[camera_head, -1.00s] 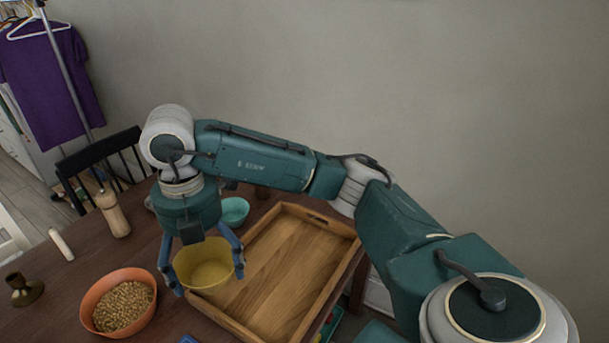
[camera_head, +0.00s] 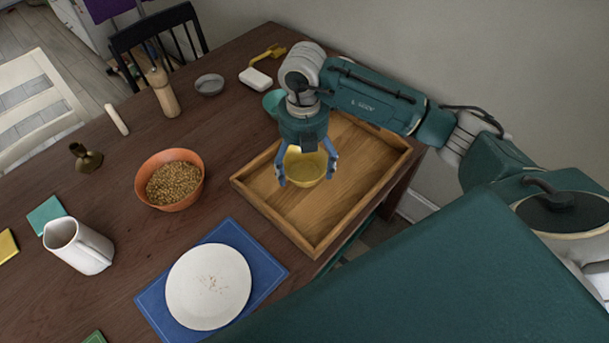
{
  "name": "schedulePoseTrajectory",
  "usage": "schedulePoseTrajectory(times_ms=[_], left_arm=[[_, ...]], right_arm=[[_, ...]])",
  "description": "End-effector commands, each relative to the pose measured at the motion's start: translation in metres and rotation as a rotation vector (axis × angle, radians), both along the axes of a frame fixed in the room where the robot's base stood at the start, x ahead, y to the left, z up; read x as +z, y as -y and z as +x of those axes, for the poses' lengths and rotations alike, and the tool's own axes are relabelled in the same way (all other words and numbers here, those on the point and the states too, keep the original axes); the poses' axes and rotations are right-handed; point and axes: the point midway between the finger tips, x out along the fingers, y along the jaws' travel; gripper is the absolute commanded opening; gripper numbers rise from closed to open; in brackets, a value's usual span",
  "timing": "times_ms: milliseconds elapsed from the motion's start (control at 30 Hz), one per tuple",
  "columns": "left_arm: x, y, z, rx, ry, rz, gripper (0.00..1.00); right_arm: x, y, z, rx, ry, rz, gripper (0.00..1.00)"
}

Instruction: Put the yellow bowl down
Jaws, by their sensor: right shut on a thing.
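The yellow bowl (camera_head: 305,171) is upright over the wooden tray (camera_head: 317,248), towards its left part. I cannot tell whether its base touches the tray floor. My right gripper (camera_head: 307,176) comes down from above with a blue finger on either side of the bowl and is shut on it. The gripper hides the bowl's far rim. My left gripper is not in view.
An orange bowl of grain (camera_head: 169,202) stands left of the tray. A white plate (camera_head: 208,286) lies on a blue mat (camera_head: 272,271) in front. A teal bowl (camera_head: 271,102), white block (camera_head: 255,78) and grey dish (camera_head: 209,84) stand behind. The tray's right half is clear.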

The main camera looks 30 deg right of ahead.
Motion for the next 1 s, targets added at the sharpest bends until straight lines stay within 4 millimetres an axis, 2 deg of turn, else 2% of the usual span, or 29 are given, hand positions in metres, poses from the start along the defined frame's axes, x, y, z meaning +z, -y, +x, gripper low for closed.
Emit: schedulePoseTrajectory(times_ms=[167, 500, 933, 967, 1000], left_arm=[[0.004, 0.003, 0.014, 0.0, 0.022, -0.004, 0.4], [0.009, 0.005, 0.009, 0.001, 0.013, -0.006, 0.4], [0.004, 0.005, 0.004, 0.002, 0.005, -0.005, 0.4], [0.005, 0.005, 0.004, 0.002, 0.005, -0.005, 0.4], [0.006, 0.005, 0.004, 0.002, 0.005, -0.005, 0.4]], right_arm=[[-0.019, 0.0, 0.0, 0.0, 0.0, 0.001, 0.54], [-0.061, -0.001, 0.0, 0.0, 0.0, 0.001, 0.54], [-0.069, -0.001, 0.0, 0.001, 0.002, 0.001, 0.54], [-0.068, 0.0, 0.0, 0.001, 0.002, 0.001, 0.92], [-0.067, 0.0, 0.0, 0.001, 0.001, 0.001, 1.0]])
